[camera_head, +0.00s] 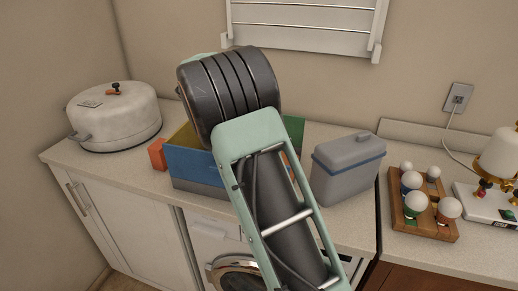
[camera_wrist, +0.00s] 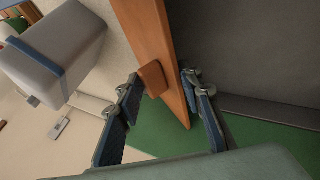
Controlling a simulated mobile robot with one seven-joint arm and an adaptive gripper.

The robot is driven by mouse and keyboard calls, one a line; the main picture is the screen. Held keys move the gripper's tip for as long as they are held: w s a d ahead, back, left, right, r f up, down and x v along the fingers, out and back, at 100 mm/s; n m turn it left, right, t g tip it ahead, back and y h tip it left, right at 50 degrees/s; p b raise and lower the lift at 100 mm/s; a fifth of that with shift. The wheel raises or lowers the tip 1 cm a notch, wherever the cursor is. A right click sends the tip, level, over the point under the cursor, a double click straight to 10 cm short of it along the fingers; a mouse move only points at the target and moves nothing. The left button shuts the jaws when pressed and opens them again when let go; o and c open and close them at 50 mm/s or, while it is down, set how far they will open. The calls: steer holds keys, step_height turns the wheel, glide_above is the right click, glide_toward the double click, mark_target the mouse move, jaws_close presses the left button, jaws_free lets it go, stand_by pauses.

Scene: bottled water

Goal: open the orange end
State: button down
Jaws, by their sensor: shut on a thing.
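The box (camera_head: 190,167) on the counter has a blue front wall over a grey base and a yellow inner face at left. Its orange end (camera_head: 292,162) shows as a sliver at right, partly hidden by my arm. In the wrist view the orange end (camera_wrist: 160,45) is a panel with a small orange block handle (camera_wrist: 152,78) on one face. My gripper (camera_wrist: 162,84) is shut there, one finger by the handle and the other on the panel's opposite face. In the head view my arm hides the gripper. A green panel (camera_head: 293,130) shows beside the box.
A grey lidded container with a blue band (camera_head: 348,170) stands close right of the box, also in the wrist view (camera_wrist: 60,50). A white pot (camera_head: 115,115) is at left. A wooden rack with bulbs (camera_head: 425,215) is at right. A rail hangs above (camera_head: 300,35).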

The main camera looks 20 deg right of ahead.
steer(key=shift+a+f, duration=0.4)
steer(key=shift+f, duration=0.1)
steer(key=c, duration=1.7)
jaws_free()
steer(key=shift+w, duration=0.1)
steer(key=shift+r, duration=0.3)
steer(key=v, duration=1.1)
steer(key=shift+a+r, duration=0.25)
